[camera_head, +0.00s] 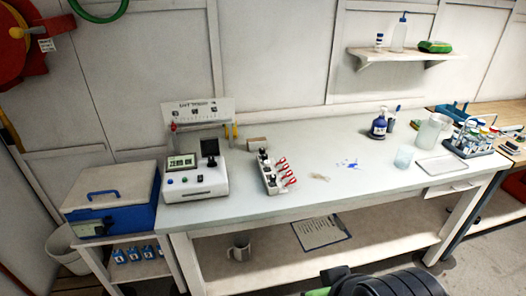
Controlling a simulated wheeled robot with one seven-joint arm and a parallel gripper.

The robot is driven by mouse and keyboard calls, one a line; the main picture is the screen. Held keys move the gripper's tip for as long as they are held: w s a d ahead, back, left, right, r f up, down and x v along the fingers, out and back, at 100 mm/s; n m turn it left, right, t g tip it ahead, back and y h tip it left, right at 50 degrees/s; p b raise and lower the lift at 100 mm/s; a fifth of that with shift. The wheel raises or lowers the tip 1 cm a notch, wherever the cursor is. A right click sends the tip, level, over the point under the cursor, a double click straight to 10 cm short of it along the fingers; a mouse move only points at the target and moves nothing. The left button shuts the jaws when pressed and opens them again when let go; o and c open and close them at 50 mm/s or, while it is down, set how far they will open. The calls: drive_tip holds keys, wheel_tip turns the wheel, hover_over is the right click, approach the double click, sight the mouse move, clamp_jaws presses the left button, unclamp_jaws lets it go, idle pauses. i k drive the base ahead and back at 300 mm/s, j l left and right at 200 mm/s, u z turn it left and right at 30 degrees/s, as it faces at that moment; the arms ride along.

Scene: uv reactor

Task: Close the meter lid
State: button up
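The meter (196,184) is a white box with a green-lit display, standing at the left end of the white workbench. A small dark panel, which looks like the meter lid (210,146), stands upright at the back right of its top, so the lid appears open. Coloured buttons sit on the meter's front. My gripper is not visible; only a dark part that seems to be my arm shows at the bottom edge, well in front of the bench and apart from the meter.
The bench (345,185) is mostly clear in the middle.

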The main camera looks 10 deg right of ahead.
sight(209, 146)
drive_tip(key=i+l+u, duration=0.75)
drive_tip(key=i+l, duration=0.2)
drive_tip(key=l, duration=0.2)
drive_tip(key=i+j, duration=0.3)
drive_tip(key=i, duration=0.2)
